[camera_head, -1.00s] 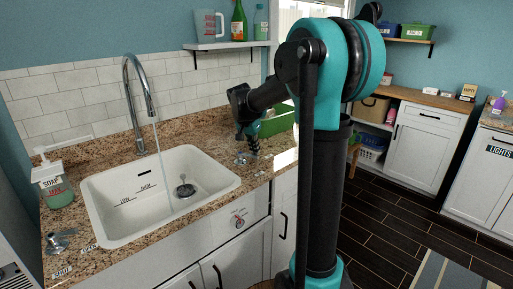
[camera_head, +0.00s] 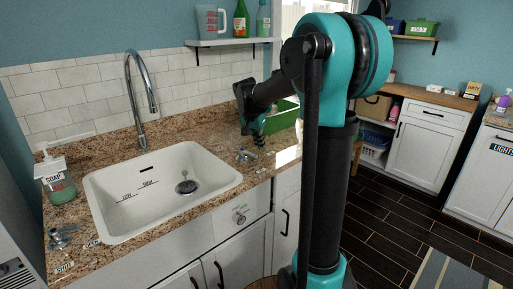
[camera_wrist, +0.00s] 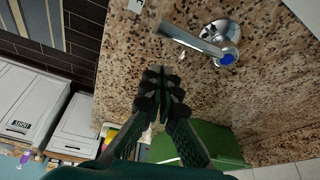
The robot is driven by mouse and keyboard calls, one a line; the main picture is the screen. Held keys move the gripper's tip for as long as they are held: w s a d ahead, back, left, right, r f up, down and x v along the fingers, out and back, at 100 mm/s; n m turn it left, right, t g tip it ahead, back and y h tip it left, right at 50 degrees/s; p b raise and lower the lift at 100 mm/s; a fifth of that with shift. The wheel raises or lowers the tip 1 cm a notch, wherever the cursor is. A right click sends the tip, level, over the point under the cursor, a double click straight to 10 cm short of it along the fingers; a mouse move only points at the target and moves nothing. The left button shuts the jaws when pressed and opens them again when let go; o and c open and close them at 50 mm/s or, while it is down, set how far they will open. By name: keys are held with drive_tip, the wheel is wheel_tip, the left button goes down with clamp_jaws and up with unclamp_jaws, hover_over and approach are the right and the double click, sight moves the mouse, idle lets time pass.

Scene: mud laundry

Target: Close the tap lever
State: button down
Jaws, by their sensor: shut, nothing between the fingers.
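The chrome tap lever (camera_head: 243,156) stands on the granite counter right of the sink. In the wrist view the lever handle (camera_wrist: 190,40) points left from its round base, which has a blue dot. My gripper (camera_head: 259,142) is just right of this lever, pointing down. In the wrist view my gripper (camera_wrist: 162,78) is shut and empty, with a gap between its fingertips and the handle. A second chrome lever (camera_head: 62,237) stands at the front left of the sink, near a SHUT label (camera_head: 64,267). The tall chrome tap (camera_head: 133,95) shows no water stream.
The white sink (camera_head: 110,230) is empty. A soap bottle (camera_head: 58,185) stands left of it. A green bin (camera_head: 283,117) sits behind my gripper, and it also shows in the wrist view (camera_wrist: 215,140). A shelf (camera_head: 232,42) with bottles hangs above the counter.

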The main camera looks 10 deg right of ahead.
drive_tip(key=w+v, duration=0.1)
drive_tip(key=v, duration=0.8)
drive_tip(key=s+d+f+n+t+y, duration=0.1)
drive_tip(key=s+f+n, duration=0.8)
drive_tip(key=s+f, duration=1.6)
drive_tip(key=s+d+y, duration=0.1)
drive_tip(key=s, duration=0.2)
drive_tip(key=shift+y, duration=0.4)
